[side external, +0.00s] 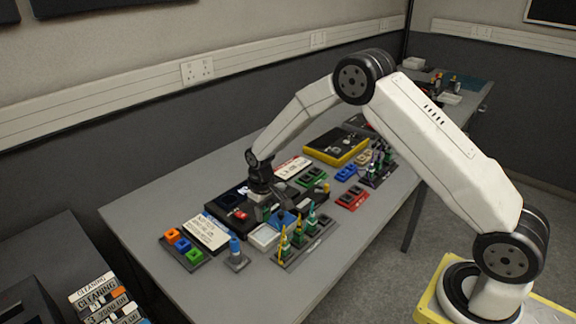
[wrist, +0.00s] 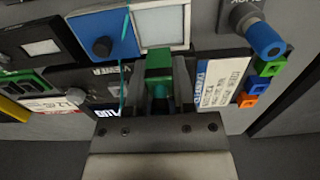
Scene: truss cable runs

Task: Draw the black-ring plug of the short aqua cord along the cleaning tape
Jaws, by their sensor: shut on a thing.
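My gripper (wrist: 168,88) is shut on a green plug body (wrist: 158,65), which sits between the two fingers in the wrist view. Above the plug is a blue box (wrist: 101,34) with a black knob and a pale, framed window (wrist: 161,24); I cannot tell whether the window holds the cleaning tape. In the side view my gripper (side external: 267,210) is low over the crowded bench, its fingertips small and unclear.
A rack of upright green and yellow plugs (side external: 302,240) stands close in front of my gripper. A holder with orange, blue and green blocks (side external: 181,246) and a white label card (side external: 206,232) lie to the left. A yellow-edged black case (side external: 338,146) lies behind. The bench's left end (side external: 140,215) is clear.

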